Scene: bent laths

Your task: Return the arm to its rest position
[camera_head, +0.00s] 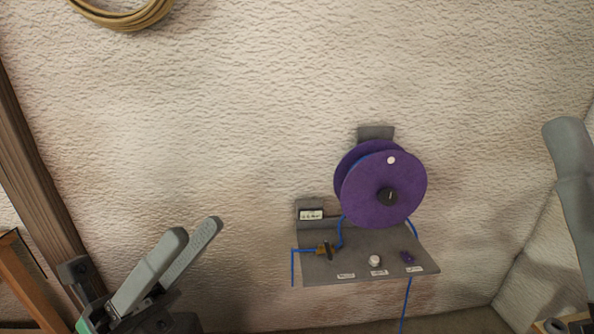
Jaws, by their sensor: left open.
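My left gripper (199,231) is at the lower left of the head view, in front of the pale wall. Its two grey fingers point up and to the right, and they are apart with nothing between them. It is well to the left of the purple spool (383,188) and the grey shelf (345,265), touching neither. The rest of the left arm is cut off by the bottom edge. A grey rounded part (572,165) shows at the right edge; no right gripper fingers can be made out.
Blue cord (293,268) hangs around the shelf, which holds a brass fitting (325,250), a white knob (375,261) and a purple piece (407,257). A yellowish coil (125,18) hangs at the top left. A dark wooden post (35,165) stands at left. The wall between is clear.

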